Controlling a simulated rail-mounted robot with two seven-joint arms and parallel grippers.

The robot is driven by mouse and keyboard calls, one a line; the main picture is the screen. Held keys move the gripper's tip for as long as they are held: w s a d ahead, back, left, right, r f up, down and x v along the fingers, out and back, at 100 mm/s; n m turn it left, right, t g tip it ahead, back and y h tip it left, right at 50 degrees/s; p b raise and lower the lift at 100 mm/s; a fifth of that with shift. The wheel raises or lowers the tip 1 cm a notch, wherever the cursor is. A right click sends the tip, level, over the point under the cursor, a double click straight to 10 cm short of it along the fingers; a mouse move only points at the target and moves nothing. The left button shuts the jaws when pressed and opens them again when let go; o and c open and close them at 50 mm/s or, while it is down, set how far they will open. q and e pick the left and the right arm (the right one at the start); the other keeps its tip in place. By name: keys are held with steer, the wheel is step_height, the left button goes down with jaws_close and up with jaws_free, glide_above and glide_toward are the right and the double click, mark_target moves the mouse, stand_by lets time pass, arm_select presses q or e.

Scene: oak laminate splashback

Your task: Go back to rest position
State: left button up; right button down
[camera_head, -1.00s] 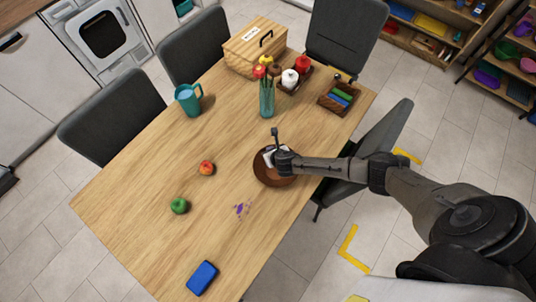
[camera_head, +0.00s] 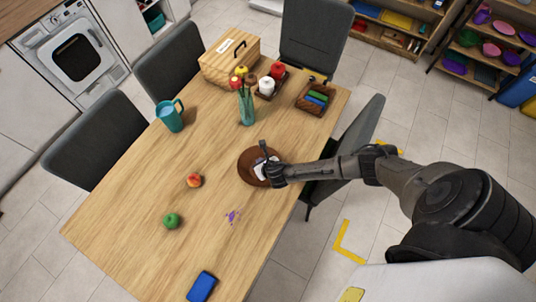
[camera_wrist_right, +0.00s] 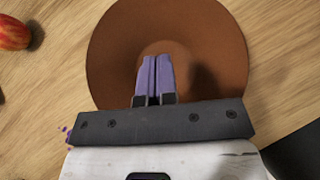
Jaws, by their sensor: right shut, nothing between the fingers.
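My right gripper (camera_head: 267,170) is over a round brown bowl (camera_head: 246,172) near the right edge of the wooden table. In the right wrist view its two purple fingers (camera_wrist_right: 154,60) are shut together with nothing between them. The bowl (camera_wrist_right: 215,45) lies beneath the fingers and looks empty where it shows. Whether the fingertips touch the bowl cannot be told. My left gripper is not in view.
A grey chair (camera_head: 362,130) stands right of the table.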

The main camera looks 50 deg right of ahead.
steer(key=v, duration=0.6)
steer(key=shift+r+p, duration=0.3)
steer(key=shift+p, duration=0.1)
steer(key=shift+s+a, duration=0.1)
